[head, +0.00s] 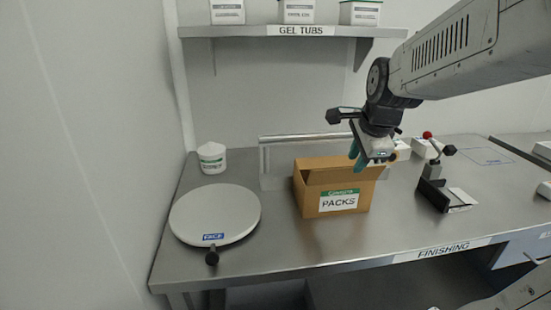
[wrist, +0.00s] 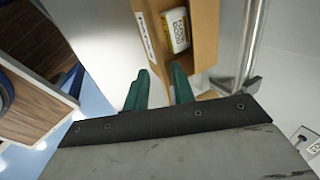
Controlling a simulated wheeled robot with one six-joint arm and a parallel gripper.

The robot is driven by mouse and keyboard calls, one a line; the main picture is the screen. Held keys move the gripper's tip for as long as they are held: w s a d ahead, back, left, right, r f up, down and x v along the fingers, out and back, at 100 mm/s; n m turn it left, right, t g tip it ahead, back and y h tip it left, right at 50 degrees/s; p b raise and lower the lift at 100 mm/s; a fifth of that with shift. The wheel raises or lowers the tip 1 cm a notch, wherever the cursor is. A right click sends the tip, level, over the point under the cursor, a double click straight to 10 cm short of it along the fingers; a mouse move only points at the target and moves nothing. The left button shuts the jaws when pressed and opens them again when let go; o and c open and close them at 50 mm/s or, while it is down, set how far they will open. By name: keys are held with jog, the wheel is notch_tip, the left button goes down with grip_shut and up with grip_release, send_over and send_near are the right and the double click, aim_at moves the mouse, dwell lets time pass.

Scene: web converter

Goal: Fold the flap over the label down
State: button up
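The cardboard box (head: 312,206) stands on the steel bench, with a green and white PACKS label (head: 338,201) on its front. A flap (head: 342,175) above the label appears to stand up, tilted, with its top edge partly behind my gripper. In the wrist view the box (wrist: 205,28) is open at the top, with a white and yellow pack (wrist: 175,30) inside and the label (wrist: 145,37) on its left side. In the head view my gripper (head: 358,158) is at the box's upper right; contact cannot be told.
A round grey disc (head: 215,212) with a black knob and a white tub (head: 212,158) stand left of the box. A low metal rail (head: 275,160) runs behind it. A red-knobbed device (head: 432,170) stands to the right. The bench front (head: 300,250) is clear.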

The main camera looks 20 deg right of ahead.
aim_at(349, 173)
jog(key=x, duration=0.7)
grip_shut()
